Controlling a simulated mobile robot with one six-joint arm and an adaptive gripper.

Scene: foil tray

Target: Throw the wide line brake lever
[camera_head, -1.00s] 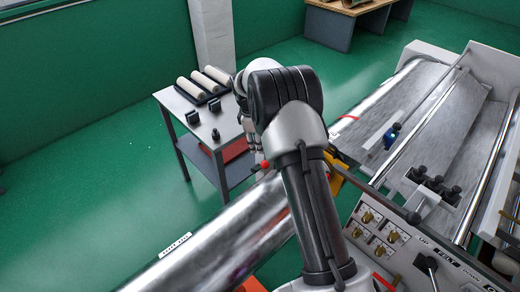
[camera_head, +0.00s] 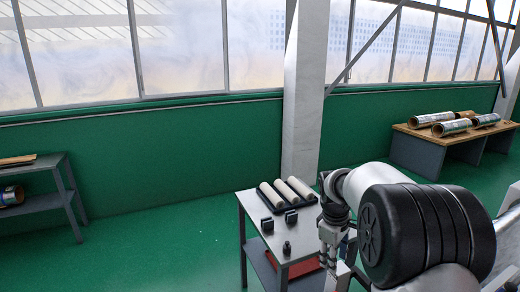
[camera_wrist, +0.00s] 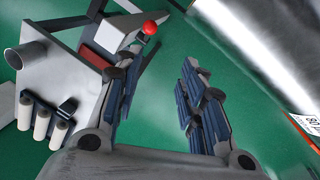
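A red ball knob (camera_wrist: 150,28) shows at the top of the wrist view, beside a pale grey block (camera_wrist: 118,32). It may be the brake lever's knob; I cannot read a label on it, and its shaft is mostly hidden. My gripper (camera_wrist: 160,72) is open in the wrist view, its blue-padded fingers apart with nothing between them. The knob lies beyond the fingertips, close to the left finger's line of sight, and I see no contact. In the head view my gripper (camera_head: 335,245) hangs in front of the small table, and the knob is not visible there.
A large shiny foil roll (camera_wrist: 270,45) with a white label fills the wrist view's right side. A small table (camera_head: 255,207) holds several pale rollers and dark blocks. A shelf (camera_head: 35,172) stands left, a roll bench (camera_head: 420,140) right. Green floor is clear at the left.

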